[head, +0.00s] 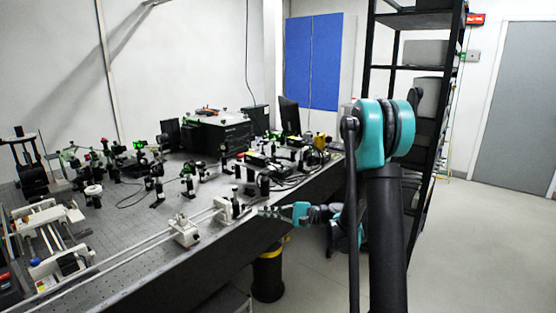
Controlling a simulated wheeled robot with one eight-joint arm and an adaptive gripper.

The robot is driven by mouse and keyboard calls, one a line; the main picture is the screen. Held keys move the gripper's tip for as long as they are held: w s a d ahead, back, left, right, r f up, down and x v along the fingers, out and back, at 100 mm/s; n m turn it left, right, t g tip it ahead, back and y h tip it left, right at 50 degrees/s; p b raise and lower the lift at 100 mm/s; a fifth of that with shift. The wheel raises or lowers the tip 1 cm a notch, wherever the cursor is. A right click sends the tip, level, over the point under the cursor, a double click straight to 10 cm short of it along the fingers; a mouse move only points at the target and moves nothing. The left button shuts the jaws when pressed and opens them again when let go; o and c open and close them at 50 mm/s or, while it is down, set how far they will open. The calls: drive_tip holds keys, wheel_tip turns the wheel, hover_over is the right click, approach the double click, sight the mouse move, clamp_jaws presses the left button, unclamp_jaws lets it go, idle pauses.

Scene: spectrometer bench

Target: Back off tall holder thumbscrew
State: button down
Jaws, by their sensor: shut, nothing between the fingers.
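My gripper (263,210) is at the bench's right front edge, reaching in from the right with its fingers pointing left. It is shut and looks empty. Just left of its tips, a pale upright holder (222,209) stands on the rail near the bench edge. A wider pale holder (184,231) sits further left on the same rail. I cannot tell for sure which one is the tall holder. The thumbscrew is too small to make out, and so is any contact between it and my fingers.
The optical bench (125,215) is crowded with posts and mounts toward the back. A black box instrument (216,135) stands behind them. A pale railed stage (50,235) is at left. A black shelf rack (412,70) stands at right. The floor (480,250) at right is clear.

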drive_tip(key=w+a+r, duration=0.1)
drive_tip(key=w+a, duration=0.1)
drive_tip(key=a, duration=0.3)
drive_tip(key=shift+a+r, duration=0.15)
drive_tip(key=shift+a, duration=0.25)
idle(0.3)
drive_tip(key=shift+w, duration=0.1)
idle(0.6)
drive_tip(key=shift+f, duration=0.3)
drive_tip(key=s+d, duration=0.1)
drive_tip(key=d, duration=0.4)
drive_tip(key=shift+s+d+r, duration=0.25)
drive_tip(key=shift+s+d, duration=0.1)
drive_tip(key=shift+d, duration=0.05)
idle(0.4)
